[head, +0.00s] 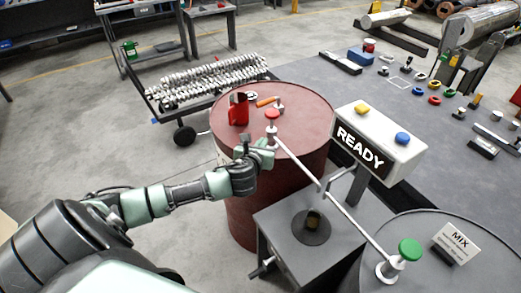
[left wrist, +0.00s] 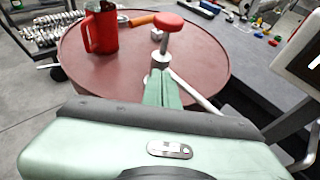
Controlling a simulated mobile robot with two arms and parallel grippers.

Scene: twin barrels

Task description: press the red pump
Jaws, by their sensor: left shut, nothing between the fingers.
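The red pump (head: 272,115) stands on the lid of the dark red barrel (head: 310,115), with a round red cap on a metal stem. In the left wrist view the red pump cap (left wrist: 170,22) is up on its stem, just beyond my fingertips. My left gripper (head: 266,145) is shut and empty, beside the pump on its near side; its green fingers also show in the left wrist view (left wrist: 163,88). I cannot tell whether they touch the pump's base. The green pump (head: 410,249) stands on the grey barrel at the lower right. My right gripper is out of view.
A red jug (head: 238,109) and an orange-handled tool (head: 267,101) sit on the red barrel's lid. A sign reading READY (head: 360,149) stands right of it. Pipes run from both pumps over a grey stand (head: 275,225) with a small cup. A MIX card (head: 459,239) stands on the grey barrel.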

